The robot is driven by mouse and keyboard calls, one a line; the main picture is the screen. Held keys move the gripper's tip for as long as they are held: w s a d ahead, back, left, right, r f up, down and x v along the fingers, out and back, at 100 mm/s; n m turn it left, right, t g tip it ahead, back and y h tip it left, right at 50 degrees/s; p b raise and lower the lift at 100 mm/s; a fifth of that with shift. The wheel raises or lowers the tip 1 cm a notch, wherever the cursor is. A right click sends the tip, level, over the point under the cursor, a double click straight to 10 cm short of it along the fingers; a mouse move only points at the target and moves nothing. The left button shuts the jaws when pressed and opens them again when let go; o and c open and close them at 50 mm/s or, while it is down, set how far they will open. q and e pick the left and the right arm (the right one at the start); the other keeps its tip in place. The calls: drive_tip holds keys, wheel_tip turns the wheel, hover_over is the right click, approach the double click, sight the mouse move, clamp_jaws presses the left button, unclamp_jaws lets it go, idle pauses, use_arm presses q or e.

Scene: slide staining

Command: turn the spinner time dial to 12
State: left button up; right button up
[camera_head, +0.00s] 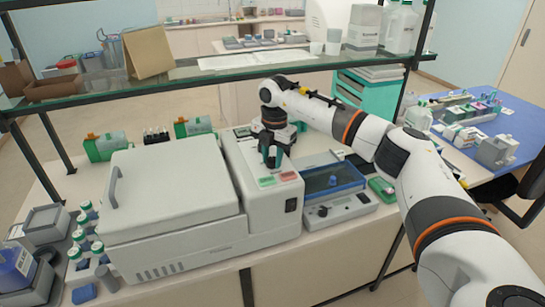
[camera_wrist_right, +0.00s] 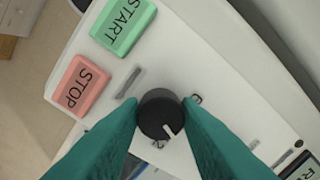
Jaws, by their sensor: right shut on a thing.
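The time dial (camera_wrist_right: 160,115) is a round black knob with a white pointer line, on the sloped white panel of the spinner (camera_head: 262,190). In the right wrist view the pointer line is aimed down and slightly right. Small printed marks lie around the knob, partly hidden by the fingers and too small to read surely. My right gripper (camera_wrist_right: 160,120) has teal fingers shut on the knob's two sides; it also shows over the panel in the head view (camera_head: 271,158), where it hides the dial. My left gripper is not in view.
A green START button (camera_wrist_right: 124,24) and a red STOP button (camera_wrist_right: 80,86) sit beside the dial. A large grey lidded box (camera_head: 170,190) stands left of the panel. A blue-lidded device (camera_head: 333,183) stands right. A glass shelf (camera_head: 200,75) crosses above the bench.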

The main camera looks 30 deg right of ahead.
sight(272, 160)
drive_tip(key=m, duration=0.6)
drive_tip(key=shift+w+r, duration=0.15)
drive_tip(key=shift+r, duration=0.05)
idle(0.5)
drive_tip(key=o, duration=1)
drive_tip(key=shift+c, duration=0.2)
drive_tip(key=shift+f, duration=0.1)
drive_tip(key=shift+r+b, duration=0.35)
drive_tip(key=shift+b, duration=0.1)
drive_tip(key=r+b, duration=0.1)
drive_tip(key=r, duration=0.2)
drive_tip(key=r+b, duration=0.1)
drive_tip(key=r, duration=0.3)
drive_tip(key=r+b, duration=0.1)
drive_tip(key=r, duration=0.3)
drive_tip(key=shift+s+a+r, duration=0.1)
drive_tip(key=shift+s+r, duration=0.1)
drive_tip(key=shift+s, duration=0.2)
